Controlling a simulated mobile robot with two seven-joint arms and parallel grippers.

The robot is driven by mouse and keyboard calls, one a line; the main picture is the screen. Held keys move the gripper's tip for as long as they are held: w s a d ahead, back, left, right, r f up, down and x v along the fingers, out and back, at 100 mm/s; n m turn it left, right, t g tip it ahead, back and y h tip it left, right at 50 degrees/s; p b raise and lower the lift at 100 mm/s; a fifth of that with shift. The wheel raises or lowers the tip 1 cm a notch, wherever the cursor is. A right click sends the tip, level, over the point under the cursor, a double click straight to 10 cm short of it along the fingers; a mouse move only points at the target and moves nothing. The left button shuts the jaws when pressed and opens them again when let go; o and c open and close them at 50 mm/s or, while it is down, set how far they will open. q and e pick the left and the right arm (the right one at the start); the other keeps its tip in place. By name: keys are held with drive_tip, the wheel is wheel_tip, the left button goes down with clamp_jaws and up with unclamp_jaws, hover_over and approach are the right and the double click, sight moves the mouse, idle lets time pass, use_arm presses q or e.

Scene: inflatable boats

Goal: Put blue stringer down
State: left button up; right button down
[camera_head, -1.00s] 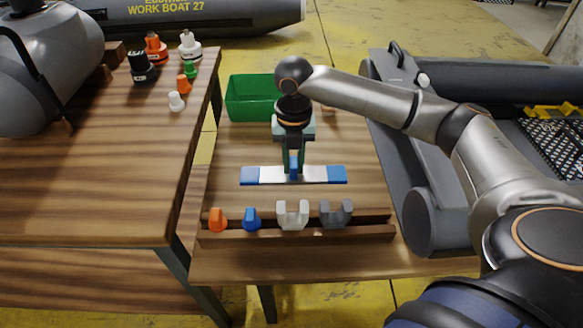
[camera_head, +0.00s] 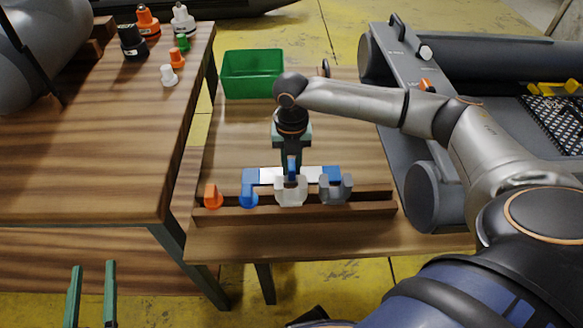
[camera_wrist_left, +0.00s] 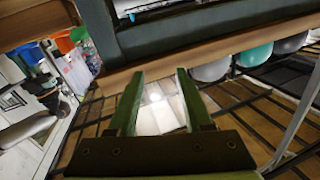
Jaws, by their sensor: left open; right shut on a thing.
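The blue stringer (camera_head: 268,175) is a white bar with blue ends. My right gripper (camera_head: 291,168) is shut on its middle from above. The bar lies crosswise at the back of a wooden rack (camera_head: 230,214), partly hidden by the rack's pieces. I cannot tell whether it touches the rack or the table. My left gripper (camera_head: 92,268) has two green fingers apart, empty, low at the left below the tables. In the left wrist view its open fingers (camera_wrist_left: 155,80) hold nothing.
The rack holds an orange piece (camera_head: 213,196), a blue piece (camera_head: 249,194), a white cradle (camera_head: 291,192) and a grey cradle (camera_head: 336,190). A green bin (camera_head: 252,75) stands behind. The left table (camera_head: 100,140) carries several valve-like parts at its far end.

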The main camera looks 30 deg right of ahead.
drive_tip(key=shift+f, duration=0.25)
use_arm(q)
drive_tip(key=shift+r, duration=0.6)
drive_tip(key=shift+f, duration=0.2)
use_arm(e)
drive_tip(key=shift+f, duration=0.1)
drive_tip(key=c, duration=0.8)
unclamp_jaws()
drive_tip(key=shift+o, duration=0.2)
use_arm(q)
drive_tip(key=shift+f, duration=0.1)
